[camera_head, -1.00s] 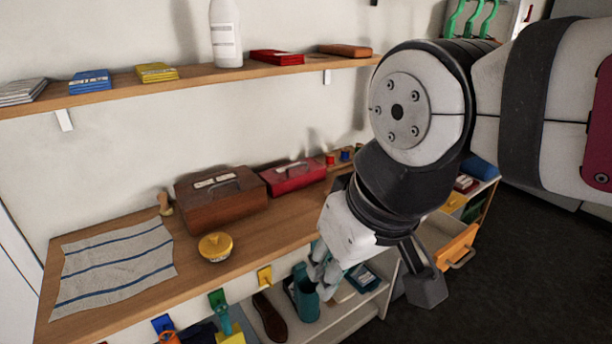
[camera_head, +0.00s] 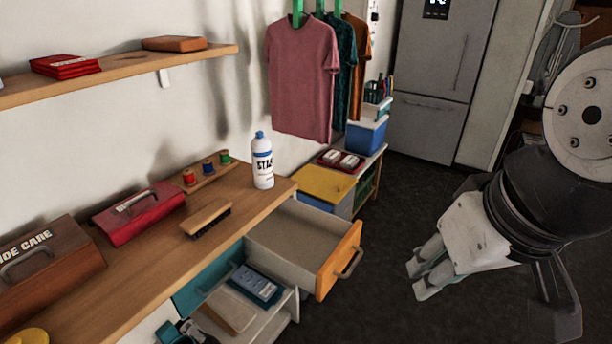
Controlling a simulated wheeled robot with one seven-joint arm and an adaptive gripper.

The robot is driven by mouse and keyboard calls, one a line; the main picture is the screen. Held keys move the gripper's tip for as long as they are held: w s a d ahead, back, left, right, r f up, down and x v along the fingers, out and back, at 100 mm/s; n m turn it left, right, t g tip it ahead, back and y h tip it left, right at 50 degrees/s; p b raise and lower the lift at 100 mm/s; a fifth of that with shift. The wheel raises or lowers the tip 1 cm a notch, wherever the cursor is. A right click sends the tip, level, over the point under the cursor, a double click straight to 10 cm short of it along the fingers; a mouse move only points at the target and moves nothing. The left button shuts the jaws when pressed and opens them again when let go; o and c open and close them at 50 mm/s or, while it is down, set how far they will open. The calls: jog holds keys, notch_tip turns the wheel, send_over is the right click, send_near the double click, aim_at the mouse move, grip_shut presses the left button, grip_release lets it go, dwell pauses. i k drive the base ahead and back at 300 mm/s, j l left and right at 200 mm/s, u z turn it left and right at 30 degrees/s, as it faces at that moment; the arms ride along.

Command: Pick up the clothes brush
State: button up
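A brush (camera_head: 207,218) with a pale wooden back and dark bristles lies on the wooden counter, near its front edge and left of a white bottle. It looks like the clothes brush. My gripper (camera_head: 418,273) hangs over the dark floor at the right, well apart from the brush and beyond the open drawer. Its two fingers point down and left, close together in this view, and I see nothing held between them. Whether they are open or shut is unclear.
A white bottle with a blue cap (camera_head: 262,162) stands right of the brush. An open drawer (camera_head: 318,243) juts out between the counter and my gripper. Red (camera_head: 138,212) and brown (camera_head: 42,262) boxes sit to the left. Shirts (camera_head: 303,80) hang behind. The floor is clear.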

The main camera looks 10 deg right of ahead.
aim_at(198, 223)
jog(key=i+u, duration=0.85)
jog(key=i+l, duration=0.05)
